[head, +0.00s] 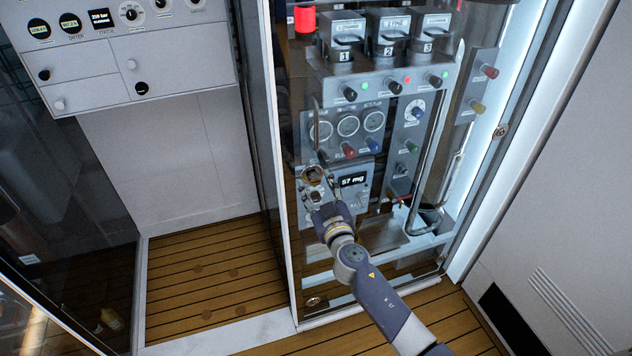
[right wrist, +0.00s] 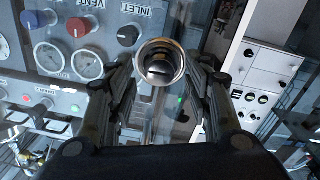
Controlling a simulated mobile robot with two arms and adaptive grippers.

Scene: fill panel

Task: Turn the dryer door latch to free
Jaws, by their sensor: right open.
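The door latch (right wrist: 160,64) shows in the right wrist view as a round fitting with a shiny metal rim and a dark bar roughly level across its middle. In the head view it is a small ring (head: 312,172) near the glass door's left edge, partly hidden by my gripper. My right gripper (head: 314,180) is open, its fingers spread on either side of the latch. I cannot tell whether they touch it. My left gripper is not in view.
Behind the glass stand gauges (head: 347,126), coloured knobs and a display (head: 353,180) reading 57 mg. A similar round fitting (head: 501,131) sits on the right frame and another (head: 314,301) at the lower left. A white control panel (head: 115,65) and open wooden floor (head: 215,268) lie left.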

